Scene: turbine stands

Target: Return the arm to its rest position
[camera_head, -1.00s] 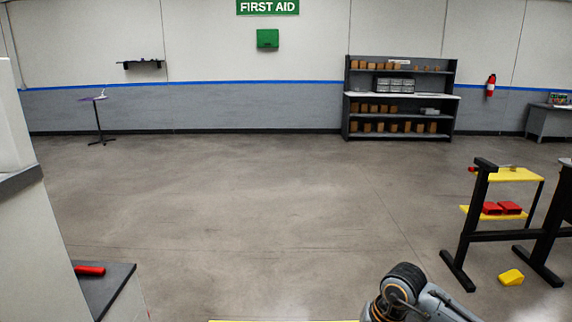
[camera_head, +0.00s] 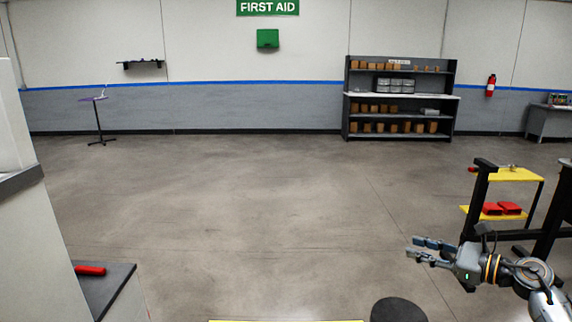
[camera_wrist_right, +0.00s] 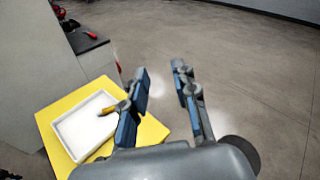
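My right gripper (camera_head: 414,249) is at the lower right of the head view, with its fingers pointing left over the floor. In the right wrist view its two blue-padded fingers (camera_wrist_right: 162,100) stand apart with nothing between them, so it is open and empty. The right arm comes in from the lower right corner, in front of the black stand. My left gripper is not in view.
A black stand (camera_head: 483,200) and a yellow cart (camera_head: 515,174) with red parts stand at right. A yellow surface (camera_wrist_right: 152,132) with a white tray (camera_wrist_right: 64,128) shows in the wrist view. A dark-topped cabinet (camera_head: 112,285) is at left. The middle floor is clear.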

